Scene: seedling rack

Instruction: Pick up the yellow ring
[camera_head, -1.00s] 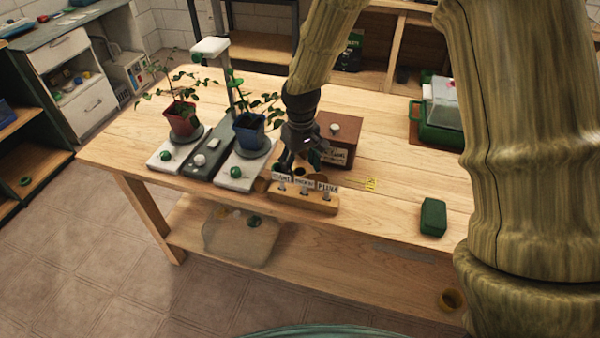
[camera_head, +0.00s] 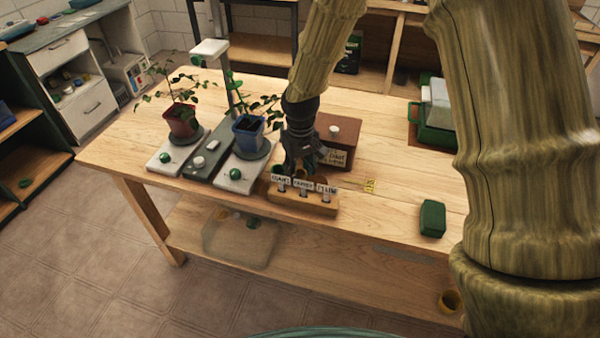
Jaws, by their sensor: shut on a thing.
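My gripper (camera_head: 303,168) points down over the workbench, just behind the wooden block with labels. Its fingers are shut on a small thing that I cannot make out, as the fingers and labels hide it. I cannot tell whether this is the yellow ring.
The label block (camera_head: 318,205) stands at the bench's front, with a brown box (camera_head: 340,130) behind. Potted plants (camera_head: 182,122) stand on a grey-white stand at the left. A yellow tag (camera_head: 369,186) and green block (camera_head: 432,218) lie right. The bench between them is clear.

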